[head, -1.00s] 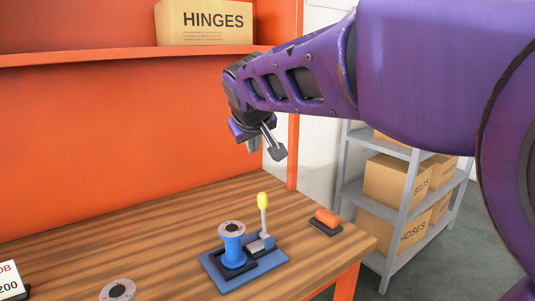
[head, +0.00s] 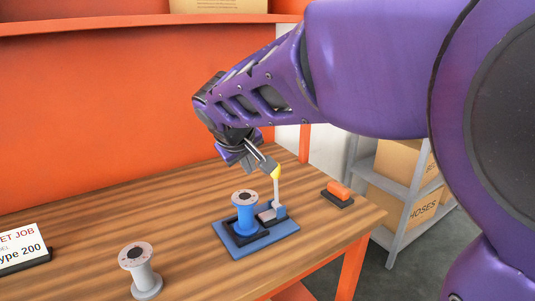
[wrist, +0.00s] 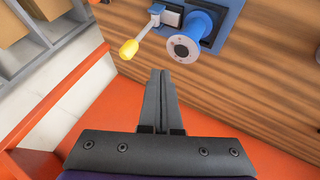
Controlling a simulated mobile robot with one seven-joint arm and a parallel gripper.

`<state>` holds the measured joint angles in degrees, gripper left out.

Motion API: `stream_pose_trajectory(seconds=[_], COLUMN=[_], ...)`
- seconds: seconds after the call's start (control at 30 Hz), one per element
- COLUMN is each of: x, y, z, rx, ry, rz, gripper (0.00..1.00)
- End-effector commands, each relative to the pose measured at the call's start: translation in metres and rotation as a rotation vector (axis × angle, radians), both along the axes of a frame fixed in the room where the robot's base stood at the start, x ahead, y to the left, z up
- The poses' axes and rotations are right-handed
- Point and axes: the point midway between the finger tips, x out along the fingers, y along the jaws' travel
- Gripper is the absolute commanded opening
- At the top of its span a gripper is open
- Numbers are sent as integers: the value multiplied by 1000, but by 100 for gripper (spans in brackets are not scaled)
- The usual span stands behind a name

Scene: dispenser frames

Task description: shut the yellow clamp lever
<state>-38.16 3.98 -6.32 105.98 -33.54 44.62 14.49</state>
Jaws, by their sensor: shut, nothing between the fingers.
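The clamp lever has a yellow knob (head: 276,172) on a pale metal arm that stands upright from the blue fixture (head: 228,243). In the wrist view the yellow knob (wrist: 129,49) lies ahead of and left of the fingertips. A blue spool (head: 245,214) stands upright in the fixture beside the lever; the wrist view shows its flanged end (wrist: 184,48). My gripper (head: 267,165) is shut and empty. Its tips are close to the knob in the head view, but the wrist view shows a gap between them (wrist: 160,75).
A grey spool (head: 143,272) stands at the front left of the wooden table. A sign (head: 20,248) is at the far left. An orange-topped block (head: 339,191) sits to the right of the fixture. An orange panel (head: 100,120) rises behind the table, with shelving (head: 400,210) at right.

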Motion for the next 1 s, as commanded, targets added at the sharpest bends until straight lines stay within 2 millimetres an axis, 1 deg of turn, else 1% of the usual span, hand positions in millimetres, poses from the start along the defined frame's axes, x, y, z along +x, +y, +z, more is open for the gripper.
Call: stream_pose_trajectory(seconds=[0.03,0.1,0.37,0.4,0.6,0.77,1.0], x=[7,16,49,55,70,74,74], y=[-2,-3,-8,-15,-32,-36,-36], z=[-13,-25,-67,-61,-58,-58,-58], rx=[-3,-2,-2,0,0,1,0], ry=[3,3,2,-1,0,0,0], rz=[-3,-2,-2,-6,-2,-1,0], gripper=[0,0,0,0,0,0,0])
